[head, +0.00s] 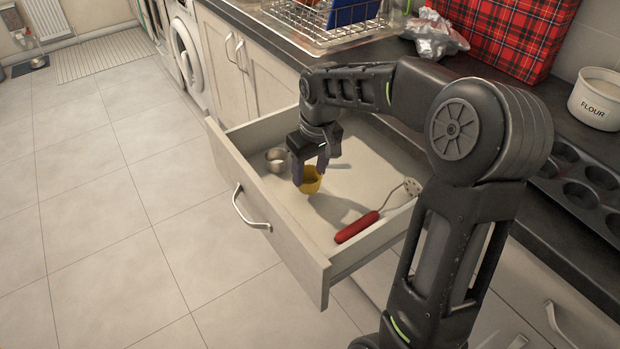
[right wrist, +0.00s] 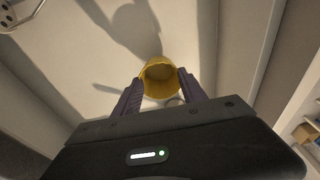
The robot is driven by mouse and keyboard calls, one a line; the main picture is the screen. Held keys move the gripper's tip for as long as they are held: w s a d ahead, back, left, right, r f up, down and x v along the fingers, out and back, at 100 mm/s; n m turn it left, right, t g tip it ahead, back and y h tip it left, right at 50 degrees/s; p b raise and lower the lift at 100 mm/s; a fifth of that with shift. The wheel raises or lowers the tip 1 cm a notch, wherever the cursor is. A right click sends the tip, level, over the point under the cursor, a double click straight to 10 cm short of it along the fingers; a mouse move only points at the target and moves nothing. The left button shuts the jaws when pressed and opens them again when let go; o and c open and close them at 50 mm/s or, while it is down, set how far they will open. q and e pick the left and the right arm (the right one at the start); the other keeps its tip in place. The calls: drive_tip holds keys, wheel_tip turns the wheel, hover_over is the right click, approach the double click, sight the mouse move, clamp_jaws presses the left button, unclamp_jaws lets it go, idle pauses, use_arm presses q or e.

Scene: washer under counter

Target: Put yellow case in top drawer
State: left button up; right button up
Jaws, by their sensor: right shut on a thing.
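The yellow case (head: 312,181) is a small round cup-like piece inside the open top drawer (head: 278,239). My right gripper (head: 311,174) reaches down into the drawer and is shut on the case. In the right wrist view the case (right wrist: 158,78) sits between the two fingertips of my right gripper (right wrist: 160,88), its opening partly facing the camera. I cannot tell whether the case touches the drawer floor. My left gripper is not in view.
In the drawer are a metal cup (head: 277,160) at the left and a red-handled utensil (head: 358,227) at the right. The counter above holds a dish rack (head: 320,30), a muffin tin (head: 580,195) and a flour tin (head: 598,100).

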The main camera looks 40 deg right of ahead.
sight(310, 180)
drive_tip(key=shift+f, duration=1.3)
drive_tip(key=shift+f, duration=0.2)
drive_tip(key=o, duration=1.3)
drive_tip(key=shift+r, duration=0.1)
drive_tip(key=shift+r, duration=0.35)
wheel_tip(310, 180, up, 11)
drive_tip(key=s+p, duration=0.1)
drive_tip(key=s, duration=0.1)
drive_tip(key=shift+r, duration=0.2)
